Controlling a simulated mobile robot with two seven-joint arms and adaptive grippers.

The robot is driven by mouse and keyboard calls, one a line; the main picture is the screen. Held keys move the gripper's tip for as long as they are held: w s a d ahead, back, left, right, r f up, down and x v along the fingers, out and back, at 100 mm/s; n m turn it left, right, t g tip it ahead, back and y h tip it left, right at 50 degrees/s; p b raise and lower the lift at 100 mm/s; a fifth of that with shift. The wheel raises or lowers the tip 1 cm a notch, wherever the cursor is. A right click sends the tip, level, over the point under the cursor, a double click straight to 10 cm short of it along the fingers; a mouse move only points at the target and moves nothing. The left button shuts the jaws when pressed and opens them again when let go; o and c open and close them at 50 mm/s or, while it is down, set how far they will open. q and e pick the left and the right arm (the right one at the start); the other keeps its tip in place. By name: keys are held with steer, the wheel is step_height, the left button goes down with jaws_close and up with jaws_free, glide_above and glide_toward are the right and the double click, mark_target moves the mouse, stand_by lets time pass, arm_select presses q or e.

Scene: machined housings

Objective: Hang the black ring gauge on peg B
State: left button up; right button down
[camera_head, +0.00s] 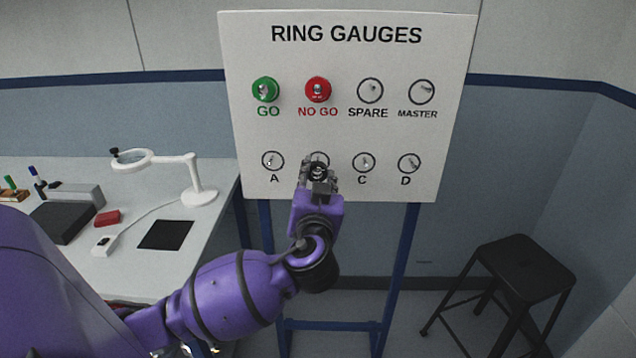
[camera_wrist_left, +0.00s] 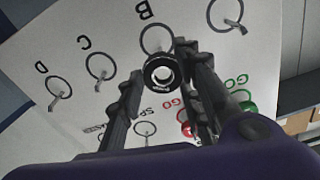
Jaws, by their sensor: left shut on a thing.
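The black ring gauge (camera_head: 318,169) is held at the tips of my left gripper (camera_head: 319,179), in front of the white board. In the left wrist view the ring (camera_wrist_left: 148,73) shows between the fingertips (camera_wrist_left: 160,68), its hole facing the camera. Peg B's printed circle (camera_head: 319,154) is mostly hidden behind the ring and gripper. In the left wrist view the circle of peg B (camera_wrist_left: 155,33) shows just beyond the ring. The peg itself is hidden, and I cannot tell whether the ring is around it. My right gripper is not in view.
The board (camera_head: 350,134) also has bare pegs A (camera_head: 272,161), C (camera_head: 364,162) and D (camera_head: 408,163). A green ring (camera_head: 265,90) hangs at GO and a red ring (camera_head: 318,89) at NO GO. A bench (camera_head: 200,232) stands left, a black stool (camera_head: 512,268) right.

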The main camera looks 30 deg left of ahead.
arm_select(q)
steer(key=shift+x, duration=1.1)
steer(key=shift+f+b+x, duration=0.15)
steer(key=shift+b+x, duration=0.05)
steer(key=shift+x, duration=0.5)
steer(key=shift+f+b+x, duration=0.15)
steer(key=shift+b+x, duration=0.05)
steer(key=shift+x, duration=0.5)
steer(key=shift+w, duration=0.1)
steer(key=o, duration=1.3)
